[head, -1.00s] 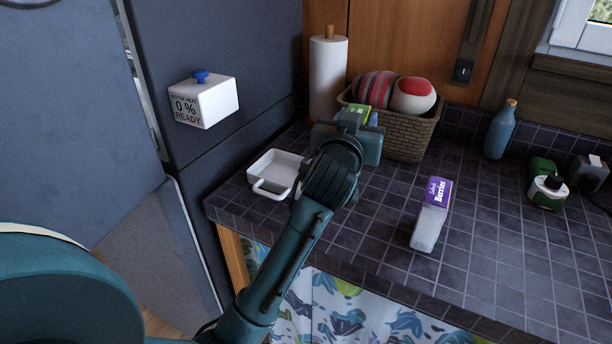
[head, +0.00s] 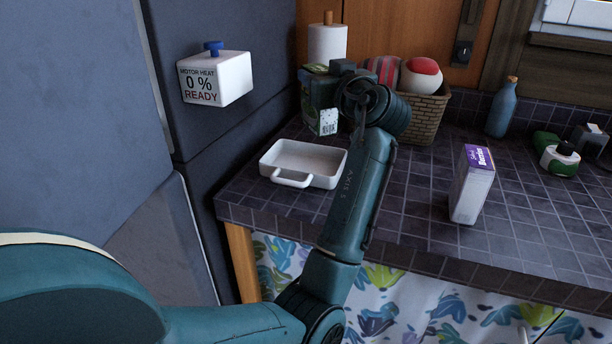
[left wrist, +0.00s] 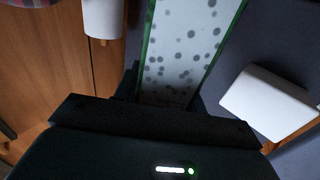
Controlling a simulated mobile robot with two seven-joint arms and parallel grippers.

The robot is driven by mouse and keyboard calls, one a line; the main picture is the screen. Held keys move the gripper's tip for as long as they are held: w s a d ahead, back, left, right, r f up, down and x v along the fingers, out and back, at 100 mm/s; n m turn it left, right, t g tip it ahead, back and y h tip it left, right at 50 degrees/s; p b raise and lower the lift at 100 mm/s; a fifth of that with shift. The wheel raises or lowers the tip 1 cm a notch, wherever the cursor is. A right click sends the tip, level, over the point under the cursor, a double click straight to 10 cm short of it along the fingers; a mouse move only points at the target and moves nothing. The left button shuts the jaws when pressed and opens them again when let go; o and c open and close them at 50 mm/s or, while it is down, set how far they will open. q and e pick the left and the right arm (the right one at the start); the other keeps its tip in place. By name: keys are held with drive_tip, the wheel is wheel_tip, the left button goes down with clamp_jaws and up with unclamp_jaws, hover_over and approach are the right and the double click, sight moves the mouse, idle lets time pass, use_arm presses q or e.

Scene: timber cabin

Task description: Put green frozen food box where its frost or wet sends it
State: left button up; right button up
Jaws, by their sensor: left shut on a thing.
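My left gripper (head: 338,76) is shut on the green frozen food box (head: 310,104), held upright above the counter, behind the white dish. A small white label with dark marks shows low on the box. In the left wrist view the box (left wrist: 182,45) shows a pale face with many round grey spots and green edges, between the fingers; I cannot tell whether the spots are frost, wet or print. The white dish (head: 283,174) with a front handle stands empty at the counter's left end. My right gripper is not in view.
A purple and white Berries box (head: 471,190) stands on the tiled counter (head: 420,220). Behind are a wicker basket (head: 428,118) with round items, a paper roll (head: 327,44) and a blue bottle (head: 502,110). A white "MOTOR HEAT 0 % READY" block (head: 215,80) is on the dark cabinet.

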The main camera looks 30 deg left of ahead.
sight(318, 126)
use_arm(q)
wheel_tip(318, 126, down, 10)
drive_tip(key=shift+s+r, duration=0.1)
idle(0.4)
drive_tip(key=shift+b, duration=0.3)
drive_tip(key=shift+f, duration=0.2)
drive_tip(key=o, duration=1.2)
